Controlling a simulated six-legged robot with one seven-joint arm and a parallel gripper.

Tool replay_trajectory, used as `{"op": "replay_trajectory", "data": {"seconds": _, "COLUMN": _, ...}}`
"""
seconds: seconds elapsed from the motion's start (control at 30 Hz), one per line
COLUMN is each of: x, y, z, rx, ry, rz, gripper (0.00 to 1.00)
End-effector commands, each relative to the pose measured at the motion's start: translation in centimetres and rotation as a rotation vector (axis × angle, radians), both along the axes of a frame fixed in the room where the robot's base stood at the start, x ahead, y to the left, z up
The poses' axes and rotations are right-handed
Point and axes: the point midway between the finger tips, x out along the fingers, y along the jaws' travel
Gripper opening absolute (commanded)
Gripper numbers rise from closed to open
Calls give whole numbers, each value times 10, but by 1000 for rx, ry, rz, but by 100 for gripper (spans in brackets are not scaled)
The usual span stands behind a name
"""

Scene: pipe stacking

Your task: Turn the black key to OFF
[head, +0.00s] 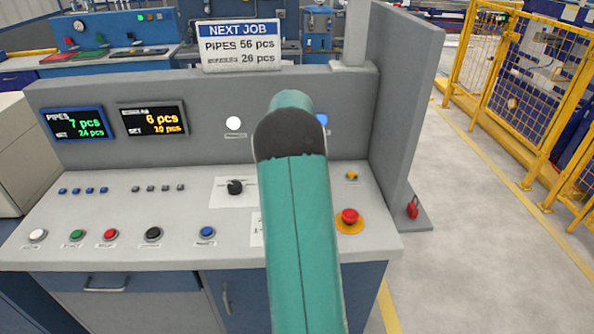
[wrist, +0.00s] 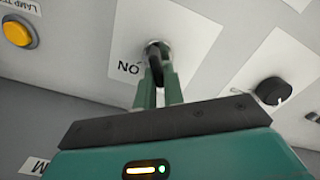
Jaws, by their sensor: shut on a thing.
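The black key (wrist: 154,50) stands in a round metal lock on a white plate (wrist: 192,22) in the wrist view. The word "ON" is printed beside it; no "OFF" label can be read. My gripper (wrist: 158,78) has its two green fingers shut on the key, and they cover part of it. In the head view my green arm hides the key, most of its plate and my gripper.
A black rotary knob (head: 235,187) on its own white plate lies left of my arm. A red emergency button (head: 349,217) and a yellow button (head: 351,176) are to its right. Several buttons line the console front (head: 180,256). An upright panel (head: 392,95) closes the right side.

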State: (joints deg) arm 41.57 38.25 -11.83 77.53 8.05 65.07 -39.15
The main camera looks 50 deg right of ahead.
Motion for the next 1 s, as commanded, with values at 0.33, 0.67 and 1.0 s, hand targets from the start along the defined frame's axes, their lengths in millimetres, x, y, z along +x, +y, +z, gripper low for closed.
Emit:
{"op": "replay_trajectory", "data": {"seconds": 0.33, "x": 1, "y": 2, "z": 2, "rx": -2, "ry": -3, "rz": 176, "gripper": 0}}
{"op": "replay_trajectory", "data": {"seconds": 0.67, "x": 0, "y": 2, "z": 2, "rx": -2, "ry": -2, "rz": 217, "gripper": 0}}
{"op": "replay_trajectory", "data": {"seconds": 1.0, "x": 0, "y": 2, "z": 1, "rx": -2, "ry": -2, "rz": 216, "gripper": 24}}
